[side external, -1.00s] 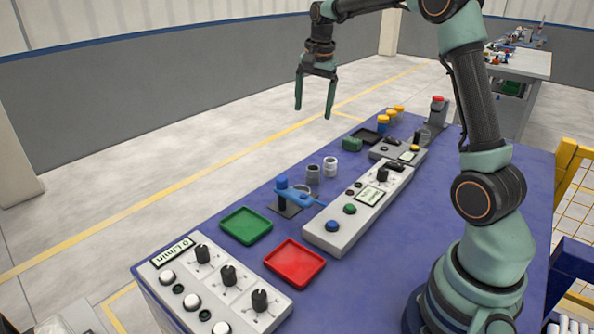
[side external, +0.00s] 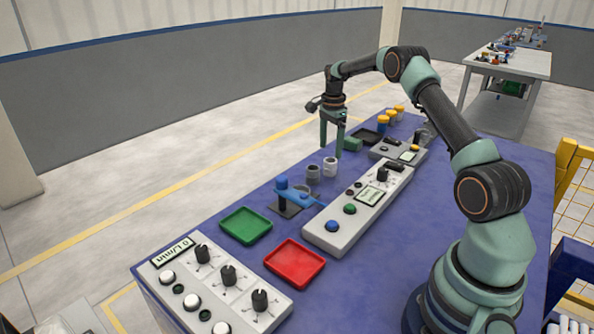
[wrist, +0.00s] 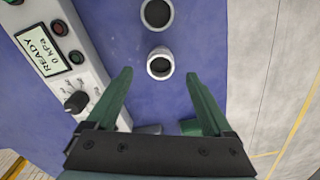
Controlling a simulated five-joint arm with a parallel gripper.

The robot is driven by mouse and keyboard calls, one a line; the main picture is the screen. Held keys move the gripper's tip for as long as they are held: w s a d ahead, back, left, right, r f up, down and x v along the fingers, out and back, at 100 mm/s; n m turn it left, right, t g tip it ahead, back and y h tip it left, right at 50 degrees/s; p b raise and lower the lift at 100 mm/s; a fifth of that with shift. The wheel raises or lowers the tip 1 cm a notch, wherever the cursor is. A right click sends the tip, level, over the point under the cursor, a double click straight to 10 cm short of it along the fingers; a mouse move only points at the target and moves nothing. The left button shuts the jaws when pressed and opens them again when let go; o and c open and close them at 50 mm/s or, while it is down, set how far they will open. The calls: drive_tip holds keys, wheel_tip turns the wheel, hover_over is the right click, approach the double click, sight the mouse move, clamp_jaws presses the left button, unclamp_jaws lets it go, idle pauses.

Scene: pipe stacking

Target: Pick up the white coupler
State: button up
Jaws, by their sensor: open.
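The white coupler (side external: 330,167) is a short upright ring on the blue table. In the wrist view the white coupler (wrist: 160,64) shows its open top, with a dark bore, just beyond the fingertips. A grey coupler (side external: 313,174) stands beside it, and this one also shows in the wrist view (wrist: 156,13) at the top edge. My gripper (side external: 333,148) points down above the table close to the white coupler. In the wrist view my gripper (wrist: 158,76) is open, with nothing between its two green fingers.
A control box with a READY display (wrist: 44,51) runs along one side of the couplers. A green block (side external: 352,144) and a black tray (side external: 367,136) lie behind. Green (side external: 246,209) and red (side external: 295,281) trays and a blue clamp (side external: 300,196) are in front.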

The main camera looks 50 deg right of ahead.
sight(329, 160)
drive_tip(key=shift+f, duration=3.1)
clamp_jaws()
